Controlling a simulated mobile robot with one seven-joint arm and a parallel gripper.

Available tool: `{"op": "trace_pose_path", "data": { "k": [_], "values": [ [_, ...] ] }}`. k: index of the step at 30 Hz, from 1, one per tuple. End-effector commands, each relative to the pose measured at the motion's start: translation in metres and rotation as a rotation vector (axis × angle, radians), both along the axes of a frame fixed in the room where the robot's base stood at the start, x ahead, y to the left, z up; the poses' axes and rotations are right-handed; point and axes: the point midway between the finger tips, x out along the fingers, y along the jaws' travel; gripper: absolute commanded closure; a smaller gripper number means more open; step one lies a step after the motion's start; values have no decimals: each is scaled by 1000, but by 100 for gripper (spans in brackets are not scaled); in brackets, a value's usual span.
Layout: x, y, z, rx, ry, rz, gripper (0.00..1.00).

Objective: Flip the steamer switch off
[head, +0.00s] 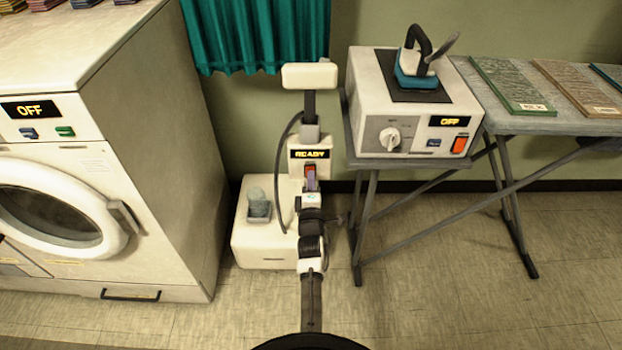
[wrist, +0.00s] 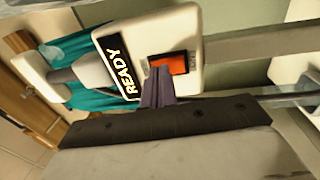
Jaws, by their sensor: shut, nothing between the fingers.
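The steamer (head: 262,240) stands on the floor between the washer and the ironing table. Its control box (head: 310,150) sits on the upright pole and its display reads READY. The orange-red steamer switch (head: 310,169) is just below the display; it also shows in the wrist view (wrist: 170,63), on the white box face. My gripper (head: 311,183) is shut and empty, with its fingertips right at the lower edge of the switch. In the wrist view the closed fingers (wrist: 158,84) overlap part of the switch. I cannot tell whether they touch it.
A washer (head: 150,130) with an OFF display stands at left. At right, an ironing station (head: 405,120) reading OFF, with its own orange switch (head: 460,144), sits on the ironing table (head: 520,122). A dark hose (head: 281,190) loops left of the pole. A teal curtain (head: 255,35) hangs behind.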

Motion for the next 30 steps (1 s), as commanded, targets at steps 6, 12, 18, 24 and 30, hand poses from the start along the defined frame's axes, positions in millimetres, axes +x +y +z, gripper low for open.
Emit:
{"op": "trace_pose_path", "data": {
  "k": [6,12,18,24,30],
  "values": [
    [-1,0,1,-1,0,0,100],
    [-1,0,1,0,0,0,100],
    [3,0,3,0,-1,0,100],
    [4,0,3,0,-1,0,100],
    [4,0,5,0,-2,0,100]
  ]
}}
